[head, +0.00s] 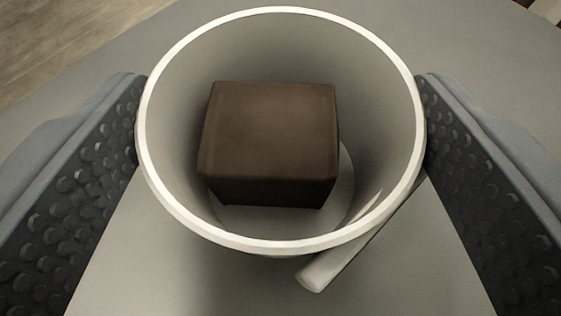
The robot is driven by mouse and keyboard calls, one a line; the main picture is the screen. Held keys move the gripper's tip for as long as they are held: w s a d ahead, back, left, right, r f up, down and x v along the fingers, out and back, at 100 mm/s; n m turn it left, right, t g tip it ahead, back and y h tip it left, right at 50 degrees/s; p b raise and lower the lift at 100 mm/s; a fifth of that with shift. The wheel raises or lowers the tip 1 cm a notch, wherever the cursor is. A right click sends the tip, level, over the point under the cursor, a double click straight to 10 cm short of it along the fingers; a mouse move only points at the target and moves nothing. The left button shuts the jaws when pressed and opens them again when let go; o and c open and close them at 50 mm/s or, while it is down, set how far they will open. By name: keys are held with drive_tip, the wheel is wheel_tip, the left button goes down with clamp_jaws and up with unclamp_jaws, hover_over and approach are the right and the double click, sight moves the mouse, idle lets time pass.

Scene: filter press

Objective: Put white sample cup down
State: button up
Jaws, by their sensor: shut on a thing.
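The white sample cup (283,243) is in the middle of the head view, seen from above with its mouth open toward me. A dark brown block (270,130) lies inside it near the bottom. My gripper (281,140) is shut on the cup, with one dark studded finger pad against its left side and the other against its right side. The cup's underside is hidden, so I cannot tell whether it touches the surface below.
A grey surface (500,60) lies around and behind the cup. A pale rod-like piece (330,272) shows below the cup's rim at the lower right. A wood-like brown floor (60,45) shows at the upper left.

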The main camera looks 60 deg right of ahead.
drive_tip(key=o, duration=1)
drive_tip(key=shift+r, duration=0.1)
drive_tip(key=p+v, duration=0.2)
drive_tip(key=v, duration=0.3)
drive_tip(key=shift+s+a+r, duration=0.15)
drive_tip(key=shift+a+r, duration=0.05)
drive_tip(key=shift+a, duration=0.15)
drive_tip(key=shift+v, duration=0.8)
